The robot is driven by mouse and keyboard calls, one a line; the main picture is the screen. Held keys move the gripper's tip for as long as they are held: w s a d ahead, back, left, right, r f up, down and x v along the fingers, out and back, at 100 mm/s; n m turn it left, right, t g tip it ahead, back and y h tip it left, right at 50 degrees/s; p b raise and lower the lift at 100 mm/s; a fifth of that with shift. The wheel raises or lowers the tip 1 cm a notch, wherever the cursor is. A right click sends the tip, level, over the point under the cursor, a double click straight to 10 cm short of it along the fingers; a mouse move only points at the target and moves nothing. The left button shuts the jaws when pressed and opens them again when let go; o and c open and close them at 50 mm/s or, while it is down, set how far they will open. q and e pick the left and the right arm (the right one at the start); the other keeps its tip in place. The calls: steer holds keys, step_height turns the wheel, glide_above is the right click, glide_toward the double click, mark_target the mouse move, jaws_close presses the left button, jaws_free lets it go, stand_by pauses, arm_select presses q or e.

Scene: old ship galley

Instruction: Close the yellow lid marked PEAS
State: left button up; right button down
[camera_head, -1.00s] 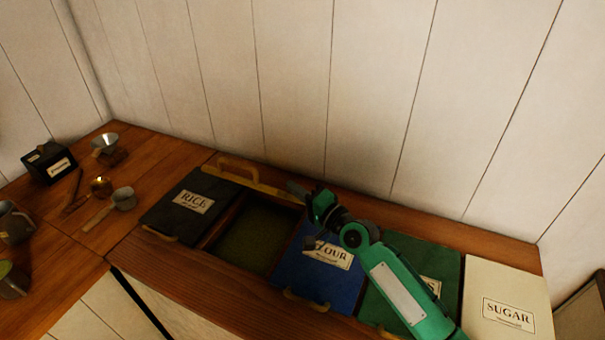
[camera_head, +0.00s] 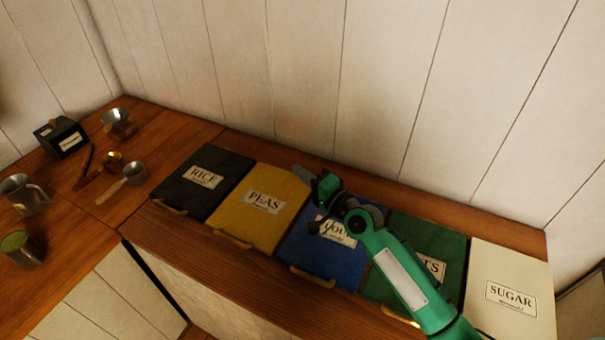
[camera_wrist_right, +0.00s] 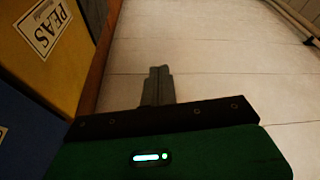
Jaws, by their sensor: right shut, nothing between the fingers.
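The yellow lid marked PEAS (camera_head: 259,207) lies flat and shut over its bin, between the black RICE lid (camera_head: 203,182) and the blue FLOUR lid (camera_head: 323,248). Its handle (camera_head: 233,239) is at the front edge. My right gripper (camera_head: 301,174) is shut and empty, above the back right corner of the yellow lid; whether it touches is unclear. In the right wrist view, the closed fingers (camera_wrist_right: 158,86) show beside the yellow lid (camera_wrist_right: 55,65) against the pale planks. My left gripper is not in view.
A green lid (camera_head: 430,250) and a cream SUGAR lid (camera_head: 511,290) lie to the right, the green one partly behind my right arm. Metal cups (camera_head: 24,194), a scoop (camera_head: 134,172) and a dark box (camera_head: 60,138) stand on the left counter. A plank wall rises behind.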

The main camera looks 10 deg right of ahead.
steer(key=s+d+b, duration=0.3)
steer(key=s+d, duration=0.2)
steer(key=d, duration=0.2)
steer(key=shift+s+d, duration=0.2)
steer(key=shift+d, duration=0.2)
